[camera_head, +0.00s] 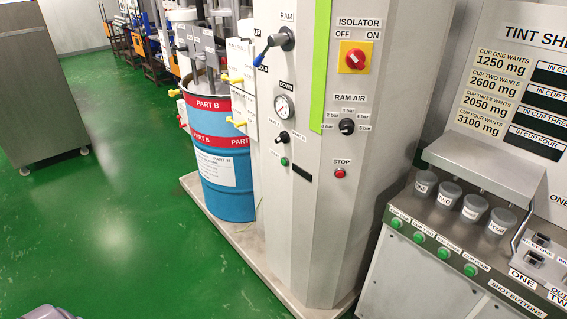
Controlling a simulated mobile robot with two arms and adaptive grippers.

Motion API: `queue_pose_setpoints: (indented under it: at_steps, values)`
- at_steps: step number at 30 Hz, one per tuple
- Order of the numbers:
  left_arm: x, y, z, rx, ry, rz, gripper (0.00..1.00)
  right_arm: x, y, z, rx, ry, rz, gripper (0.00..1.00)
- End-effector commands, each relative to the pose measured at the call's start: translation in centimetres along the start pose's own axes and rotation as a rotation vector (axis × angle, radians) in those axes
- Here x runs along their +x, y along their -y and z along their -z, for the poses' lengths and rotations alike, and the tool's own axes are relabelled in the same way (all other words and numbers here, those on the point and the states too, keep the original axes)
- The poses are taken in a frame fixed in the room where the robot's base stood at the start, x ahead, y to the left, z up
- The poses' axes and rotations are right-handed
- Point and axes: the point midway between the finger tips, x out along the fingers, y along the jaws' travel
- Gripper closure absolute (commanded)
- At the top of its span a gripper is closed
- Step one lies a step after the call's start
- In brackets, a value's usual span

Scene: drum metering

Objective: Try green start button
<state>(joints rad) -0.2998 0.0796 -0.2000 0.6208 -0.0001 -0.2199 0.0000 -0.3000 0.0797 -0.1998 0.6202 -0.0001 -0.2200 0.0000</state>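A small green button (284,161) sits low on the left face of the grey control cabinet (312,225), below a black knob (283,137). Any label on it is too small to read. A red button (340,173) marked STOP is on the cabinet's front face. The red isolator knob (355,60) sits on a yellow plate between OFF and ON; I cannot tell its setting for sure. Neither of my grippers can be made out. A grey shape at the bottom left edge looks like part of my own body.
A blue PART B drum (224,180) stands left of the cabinet on a pale plinth (245,247). At right, a bench holds several grey cups (449,194) above a row of green shot buttons (443,253). The green floor (125,230) in front is clear. A grey cabinet (40,95) stands far left.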

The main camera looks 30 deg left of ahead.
Motion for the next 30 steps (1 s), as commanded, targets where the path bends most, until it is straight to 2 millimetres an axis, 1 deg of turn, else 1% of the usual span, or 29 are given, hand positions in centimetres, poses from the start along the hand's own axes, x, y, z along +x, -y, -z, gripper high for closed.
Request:
queue_pose_setpoints:
  at_steps: [1,2,3,13,30]
  values:
    - [0.00,-0.01,0.01,0.000,0.000,0.000,0.33,0.00,-0.02,0.00,0.000,0.000,0.000,0.40]
    - [0.00,-0.01,0.00,0.000,0.000,0.000,0.38,0.00,-0.02,0.00,0.000,0.000,0.000,0.40]
    - [0.00,-0.01,0.00,0.000,0.000,0.000,0.45,0.00,-0.02,0.00,0.000,0.000,0.000,0.40]
    - [0.00,-0.01,-0.02,0.000,0.000,0.000,1.00,0.00,-0.02,-0.01,0.000,0.000,0.000,0.40]
    - [0.01,-0.01,-0.04,0.000,0.001,0.000,1.00,0.00,-0.03,-0.01,0.000,0.000,0.000,0.40]
